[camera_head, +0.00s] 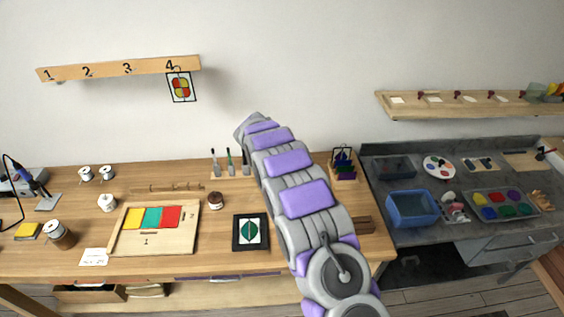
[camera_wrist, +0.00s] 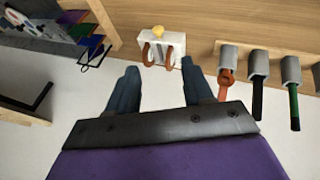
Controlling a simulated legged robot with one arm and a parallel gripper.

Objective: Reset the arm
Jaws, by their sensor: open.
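My arm (camera_head: 290,180) with purple pads rises across the middle of the wooden workbench (camera_head: 150,262) in the head view. Its far end is near the wall, and the fingers cannot be made out there. In the wrist view my gripper (camera_wrist: 160,68) is open, its two dark fingers well apart with nothing between them. Beyond the fingertips is a white block (camera_wrist: 172,50) with brown loops and a yellow knob; I cannot tell how far away it is.
A rack of tools (camera_head: 230,165) stands left of my arm; its tools, including a green one (camera_wrist: 293,108), show right of the fingers. A board with coloured tiles (camera_head: 152,240) and a framed leaf (camera_head: 250,231) lie on the bench. A blue bin (camera_head: 412,210) stands right.

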